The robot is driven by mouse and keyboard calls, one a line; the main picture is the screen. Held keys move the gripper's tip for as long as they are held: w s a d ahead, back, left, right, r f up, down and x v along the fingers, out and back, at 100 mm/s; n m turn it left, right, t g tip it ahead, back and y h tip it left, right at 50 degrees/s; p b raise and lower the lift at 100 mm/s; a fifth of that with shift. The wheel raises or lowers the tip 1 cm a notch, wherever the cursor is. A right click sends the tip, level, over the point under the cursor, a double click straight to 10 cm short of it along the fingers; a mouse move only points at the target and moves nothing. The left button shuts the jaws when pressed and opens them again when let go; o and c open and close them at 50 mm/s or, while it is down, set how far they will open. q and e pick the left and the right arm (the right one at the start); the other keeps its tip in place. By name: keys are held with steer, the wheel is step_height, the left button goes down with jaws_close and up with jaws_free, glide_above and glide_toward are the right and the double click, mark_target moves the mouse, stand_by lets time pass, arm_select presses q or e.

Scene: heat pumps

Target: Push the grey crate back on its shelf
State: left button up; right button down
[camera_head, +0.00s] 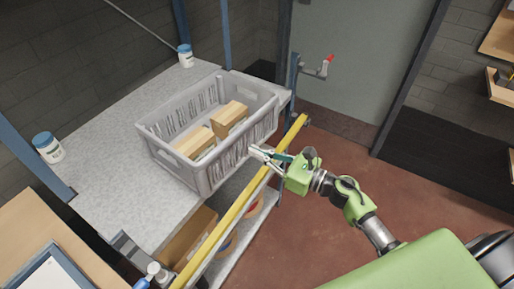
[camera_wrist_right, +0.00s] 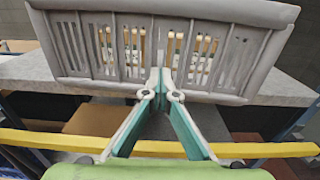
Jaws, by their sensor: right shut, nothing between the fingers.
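The grey crate (camera_head: 205,176) stands on a grey shelf (camera_head: 98,190) in the head view, near the shelf's front edge and turned at an angle to it. It holds brown boxes (camera_head: 229,117). My right gripper (camera_head: 255,150) is shut with nothing between its fingers, its tips at the crate's front side. In the right wrist view the gripper (camera_wrist_right: 160,78) points at the slatted wall of the crate (camera_wrist_right: 160,8), around its lower middle. The tips look close to or touching it; I cannot tell which. My left gripper is not in view.
A yellow bar (camera_head: 238,204) runs along the shelf's front, below the crate. White jars with blue lids (camera_head: 48,147) stand on the shelf, one at left and one at the back (camera_head: 186,56). Bare shelf lies behind and left of the crate. A lower shelf holds a cardboard box (camera_head: 188,238).

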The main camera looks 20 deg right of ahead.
steer(key=shift+w+a, duration=0.1)
steer(key=shift+w, duration=0.05)
steer(key=b+x, duration=0.4)
steer(key=x, duration=1.1)
